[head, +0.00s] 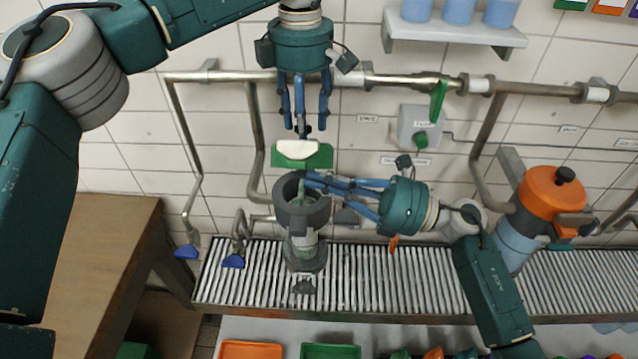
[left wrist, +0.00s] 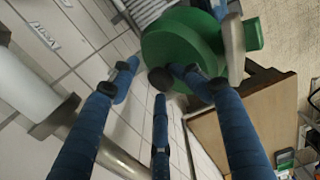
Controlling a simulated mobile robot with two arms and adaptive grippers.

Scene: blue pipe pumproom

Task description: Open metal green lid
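The green lid (head: 322,155) has a cream handle (head: 297,150) and stands above the back rim of the open grey pot (head: 303,222). I cannot tell whether it is hinged there. My left gripper (head: 304,130) points down above the lid, its fingers apart. In the left wrist view, the green lid (left wrist: 175,42) is beyond the fingertips (left wrist: 158,74), and the cream handle (left wrist: 232,48) is outside the fingers. I see nothing held. My right gripper (head: 326,196) reaches in from the right, fingers spread over the pot's rim and mouth. Contact is unclear.
The pot stands on a ribbed metal grating (head: 370,290). Blue-handled taps (head: 233,261) are at its left. A pipe (head: 400,79) runs along the tiled wall behind my left gripper. A wooden table (head: 100,250) is at left, an orange-topped vessel (head: 550,200) at right.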

